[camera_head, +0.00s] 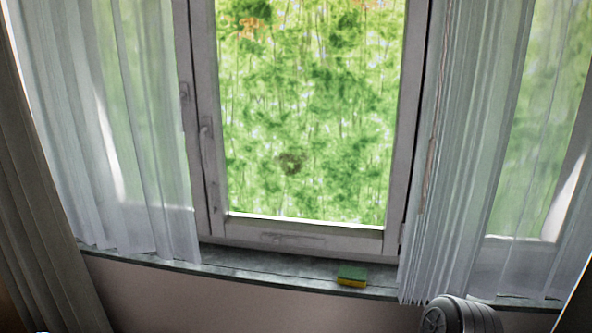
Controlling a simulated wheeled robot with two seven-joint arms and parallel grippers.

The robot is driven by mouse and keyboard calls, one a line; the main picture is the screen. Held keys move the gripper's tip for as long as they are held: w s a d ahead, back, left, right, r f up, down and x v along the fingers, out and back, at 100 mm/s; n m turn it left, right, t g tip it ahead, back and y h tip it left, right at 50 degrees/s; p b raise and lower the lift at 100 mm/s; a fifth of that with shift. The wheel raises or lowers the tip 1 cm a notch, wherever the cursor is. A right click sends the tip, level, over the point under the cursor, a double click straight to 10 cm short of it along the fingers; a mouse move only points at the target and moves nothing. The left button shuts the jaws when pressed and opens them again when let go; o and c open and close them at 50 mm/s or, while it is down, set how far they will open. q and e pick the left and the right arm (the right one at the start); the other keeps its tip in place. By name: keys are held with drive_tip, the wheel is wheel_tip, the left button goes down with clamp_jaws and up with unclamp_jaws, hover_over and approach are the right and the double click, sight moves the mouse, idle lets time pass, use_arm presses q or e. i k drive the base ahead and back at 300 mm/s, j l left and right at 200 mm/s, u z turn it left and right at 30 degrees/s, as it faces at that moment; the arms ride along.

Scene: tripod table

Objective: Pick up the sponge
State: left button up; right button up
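The sponge (352,275) is a small block with a green top and a yellow lower side. It lies flat on the grey stone windowsill (265,274), near the sill's front edge and to the right of the middle. Nothing covers it. Neither of my grippers is in the head view. A rounded grey part, apparently a link of my own arm, shows at the bottom edge, to the right of and below the sponge.
A closed window (300,233) stands behind the sill. Sheer curtains hang on the left (150,150) and right (455,160), the right one close beside the sponge. A darker drape (35,190) hangs at far left. The sill left of the sponge is bare.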

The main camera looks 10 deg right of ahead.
sight(353, 276)
drive_tip(key=i, duration=0.95)
